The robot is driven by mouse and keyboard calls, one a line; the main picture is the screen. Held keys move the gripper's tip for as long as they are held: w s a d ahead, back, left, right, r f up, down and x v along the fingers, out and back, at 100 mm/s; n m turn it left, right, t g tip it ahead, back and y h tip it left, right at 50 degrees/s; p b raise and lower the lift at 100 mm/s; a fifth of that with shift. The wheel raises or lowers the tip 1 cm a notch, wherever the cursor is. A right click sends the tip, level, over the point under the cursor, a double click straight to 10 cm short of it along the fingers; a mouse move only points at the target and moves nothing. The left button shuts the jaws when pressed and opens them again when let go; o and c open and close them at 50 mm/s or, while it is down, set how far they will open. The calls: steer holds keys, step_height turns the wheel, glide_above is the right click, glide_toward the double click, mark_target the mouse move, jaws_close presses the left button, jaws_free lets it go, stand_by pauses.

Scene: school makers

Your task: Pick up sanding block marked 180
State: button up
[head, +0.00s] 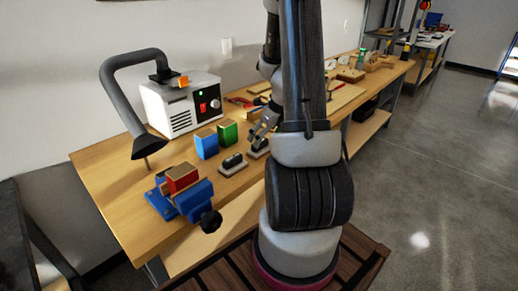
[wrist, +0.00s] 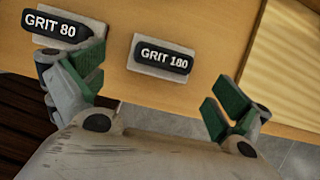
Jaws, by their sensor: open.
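The sanding block marked GRIT 180 (wrist: 163,55) lies on the bench, pale at its base with a black grip on top. In the wrist view it sits ahead of and between the fingers of my gripper (wrist: 158,88), which is open with green pads apart and nothing between them. A similar block marked GRIT 80 (wrist: 62,27) lies to the left, close to the left finger. In the head view, my gripper (head: 261,131) is over the farther block (head: 258,149); the nearer block (head: 232,165) is clear. Their labels cannot be read there.
Blue (head: 206,143) and green (head: 228,132) blocks stand behind the sanding blocks. A blue vise (head: 187,198) holding a red-brown block is at the near end. A white fume extractor (head: 182,105) stands at the back. A lighter board (wrist: 288,70) lies to the right.

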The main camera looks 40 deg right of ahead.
mark_target(260, 147)
steer(key=x, duration=0.6)
steer(key=shift+w+d+r, duration=0.1)
steer(key=shift+w+r, duration=0.05)
steer(key=shift+w, duration=0.15)
steer(key=c, duration=0.9)
